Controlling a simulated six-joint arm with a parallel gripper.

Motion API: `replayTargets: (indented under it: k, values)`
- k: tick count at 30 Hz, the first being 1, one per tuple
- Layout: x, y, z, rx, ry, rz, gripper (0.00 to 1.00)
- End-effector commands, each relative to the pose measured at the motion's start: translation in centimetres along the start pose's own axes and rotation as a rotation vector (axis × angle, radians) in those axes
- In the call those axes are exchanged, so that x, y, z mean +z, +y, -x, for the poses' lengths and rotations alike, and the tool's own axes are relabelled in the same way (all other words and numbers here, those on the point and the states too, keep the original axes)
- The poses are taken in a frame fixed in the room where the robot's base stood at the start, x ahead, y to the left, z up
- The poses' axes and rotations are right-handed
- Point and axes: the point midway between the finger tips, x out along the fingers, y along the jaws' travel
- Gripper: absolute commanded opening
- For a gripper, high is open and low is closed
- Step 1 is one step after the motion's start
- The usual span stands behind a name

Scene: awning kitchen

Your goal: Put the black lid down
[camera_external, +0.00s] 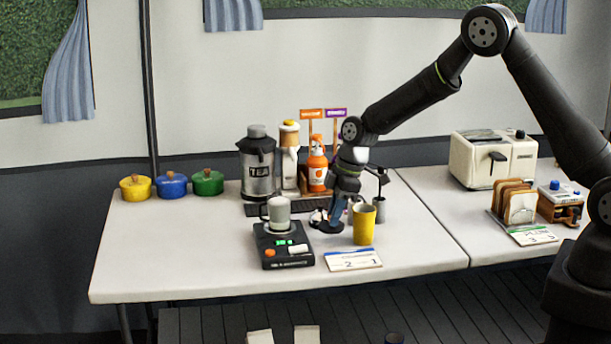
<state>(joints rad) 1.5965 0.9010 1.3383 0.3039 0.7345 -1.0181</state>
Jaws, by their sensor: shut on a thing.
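My gripper (336,216) points down over the middle of the left table, between a black scale and a yellow cup. It is shut on the black lid (327,227), a dark flat disc at its fingertips. The lid is at or just above the table top; I cannot tell whether it touches. The fingertips are small and partly blend with the lid.
The black scale (284,251) holds a grey mug (279,212) at left. The yellow cup (364,226) is close at right, with a small metal pitcher (379,208) behind it. A tea urn (258,170) and orange bottle (317,170) stand behind. The table's front left (180,255) is clear.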

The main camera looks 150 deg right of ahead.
Motion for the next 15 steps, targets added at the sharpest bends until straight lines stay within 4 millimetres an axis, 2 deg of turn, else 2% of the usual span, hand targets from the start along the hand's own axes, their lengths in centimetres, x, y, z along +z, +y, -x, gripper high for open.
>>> replayTargets:
  k: [5,12,15]
  values:
    - [0.4,0.1,-1.3,0.000,0.000,-0.001,0.00]
    - [1.2,0.0,-4.3,-0.002,-0.001,-0.002,0.00]
    - [1.2,0.1,-4.5,0.001,0.001,-0.001,0.00]
